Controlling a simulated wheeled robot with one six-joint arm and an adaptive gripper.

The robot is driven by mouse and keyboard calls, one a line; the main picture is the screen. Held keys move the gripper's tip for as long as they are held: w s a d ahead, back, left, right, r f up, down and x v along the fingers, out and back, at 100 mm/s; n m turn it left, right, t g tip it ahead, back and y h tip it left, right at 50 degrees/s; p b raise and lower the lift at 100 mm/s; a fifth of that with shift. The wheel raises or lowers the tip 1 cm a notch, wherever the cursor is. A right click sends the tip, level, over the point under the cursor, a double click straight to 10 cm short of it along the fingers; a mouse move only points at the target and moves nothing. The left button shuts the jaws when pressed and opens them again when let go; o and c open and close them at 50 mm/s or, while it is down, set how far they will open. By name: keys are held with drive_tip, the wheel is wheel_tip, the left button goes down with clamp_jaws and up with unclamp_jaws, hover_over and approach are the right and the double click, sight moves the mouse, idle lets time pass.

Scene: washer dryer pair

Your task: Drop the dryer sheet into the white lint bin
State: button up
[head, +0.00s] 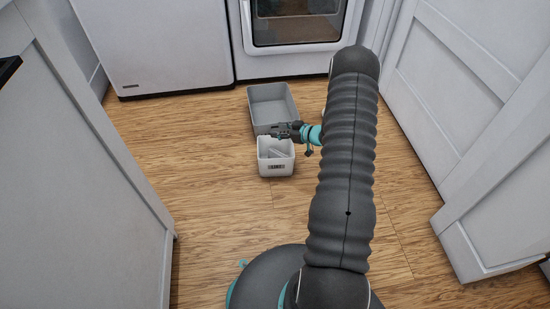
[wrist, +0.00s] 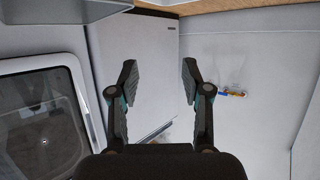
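The white lint bin (head: 276,168) stands on the wood floor in the head view, with a dark label on its front. Pale, slanted shapes (head: 277,153) show inside it; one may be the dryer sheet, but they are too small to tell. My gripper (head: 280,131) is above the bin's back rim, pointing left. In the wrist view my gripper (wrist: 159,78) has its fingers wide apart with nothing held between them.
A grey open bin (head: 266,94) stands directly behind the lint bin. White appliances (head: 155,45) stand at the back, one with a glass door (head: 296,22). White cabinets (head: 75,170) flank both sides. The floor left of the bins is clear. Small coloured marks (wrist: 233,94) show at right in the wrist view.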

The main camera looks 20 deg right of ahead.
drive_tip(key=shift+s, duration=0.1)
drive_tip(key=v, duration=1.2)
